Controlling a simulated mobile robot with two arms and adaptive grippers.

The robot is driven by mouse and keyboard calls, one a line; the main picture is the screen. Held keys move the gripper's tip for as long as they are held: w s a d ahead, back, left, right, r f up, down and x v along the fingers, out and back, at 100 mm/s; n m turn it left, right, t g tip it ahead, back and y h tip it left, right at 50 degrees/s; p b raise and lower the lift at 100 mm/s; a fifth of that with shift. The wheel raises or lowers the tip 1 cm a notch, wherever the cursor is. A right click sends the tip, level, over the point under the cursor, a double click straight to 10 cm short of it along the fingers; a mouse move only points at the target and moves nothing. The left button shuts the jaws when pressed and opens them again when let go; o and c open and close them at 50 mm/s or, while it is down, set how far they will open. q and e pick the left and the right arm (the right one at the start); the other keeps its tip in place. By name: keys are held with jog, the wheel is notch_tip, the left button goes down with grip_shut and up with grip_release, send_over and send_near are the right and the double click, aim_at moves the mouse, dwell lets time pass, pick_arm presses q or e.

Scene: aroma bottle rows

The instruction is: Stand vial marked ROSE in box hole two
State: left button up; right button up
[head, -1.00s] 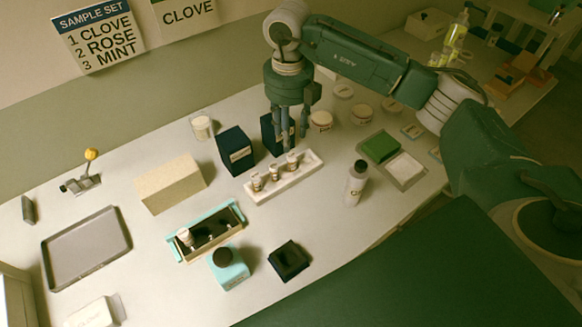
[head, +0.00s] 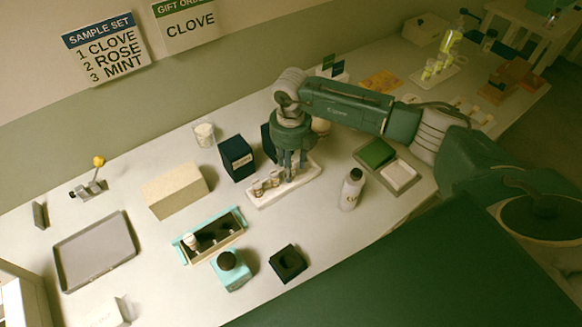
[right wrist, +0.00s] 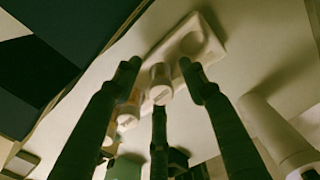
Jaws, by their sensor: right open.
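A white rack (head: 310,176) holds small vials with pale labels: one at its left end (head: 258,188), one beside it (head: 274,179), and one by my fingers, seen between them in the right wrist view (right wrist: 160,85). The labels are too small for me to tell which is ROSE. My right gripper (head: 289,176) points down at the rack, its fingers open around that third vial without visibly closing on it. The teal-ended box (head: 236,213) has dark holes, and one vial (head: 191,242) stands in its left end. My left gripper is out of view.
A beige block (head: 175,190) and dark blue box (head: 237,158) stand behind. A white bottle (head: 352,190) is right of the rack. A grey tray (head: 95,252) lies left.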

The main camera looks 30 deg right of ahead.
jog(key=c, duration=1)
jog(key=shift+r, duration=0.15)
